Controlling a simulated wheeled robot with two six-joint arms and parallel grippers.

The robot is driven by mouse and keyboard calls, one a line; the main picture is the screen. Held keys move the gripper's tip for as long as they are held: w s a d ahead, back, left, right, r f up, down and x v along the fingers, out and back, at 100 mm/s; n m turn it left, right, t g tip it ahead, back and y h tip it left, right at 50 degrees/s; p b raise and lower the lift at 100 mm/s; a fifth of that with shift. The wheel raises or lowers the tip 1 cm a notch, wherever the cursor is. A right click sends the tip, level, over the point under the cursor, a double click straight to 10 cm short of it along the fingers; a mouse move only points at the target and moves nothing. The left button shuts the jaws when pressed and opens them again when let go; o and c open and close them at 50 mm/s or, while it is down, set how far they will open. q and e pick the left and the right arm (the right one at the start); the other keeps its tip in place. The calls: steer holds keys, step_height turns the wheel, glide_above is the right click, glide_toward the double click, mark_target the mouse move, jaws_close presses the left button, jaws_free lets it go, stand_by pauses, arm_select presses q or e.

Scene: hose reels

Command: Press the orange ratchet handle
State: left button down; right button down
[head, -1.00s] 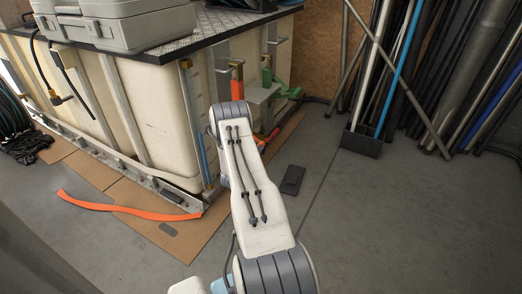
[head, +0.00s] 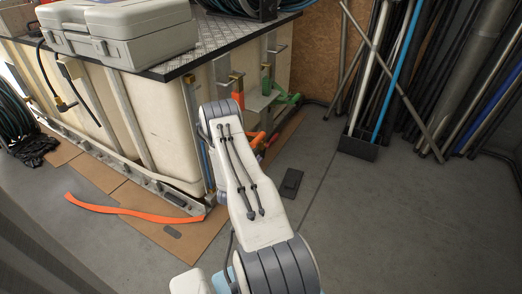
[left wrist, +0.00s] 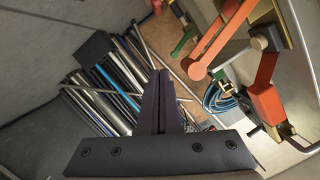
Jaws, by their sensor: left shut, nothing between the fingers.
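An orange handle (head: 236,86) hangs upright on the side of the cream tank, its lower part hidden behind my left arm. In the left wrist view, a long orange bar (left wrist: 218,43) with a rounded end slants at the upper right, and a second orange lever (left wrist: 265,98) is beside it. I cannot tell which of these is the ratchet handle. My left gripper (left wrist: 159,85) shows as dark fingers shut together and empty, left of the orange bar and apart from it in the picture. In the head view my arm hides the fingers.
A green handle (head: 286,98) is right of the orange one on the tank. A grey case (head: 118,35) lies on the tank's top plate. Poles (head: 395,75) lean at the right. A black block (head: 291,183) lies on the floor; the floor at lower right is clear.

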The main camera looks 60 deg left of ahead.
arm_select(q)
steer(key=shift+p+v, duration=0.45)
steer(key=shift+v, duration=1.15)
steer(key=shift+d, duration=0.1)
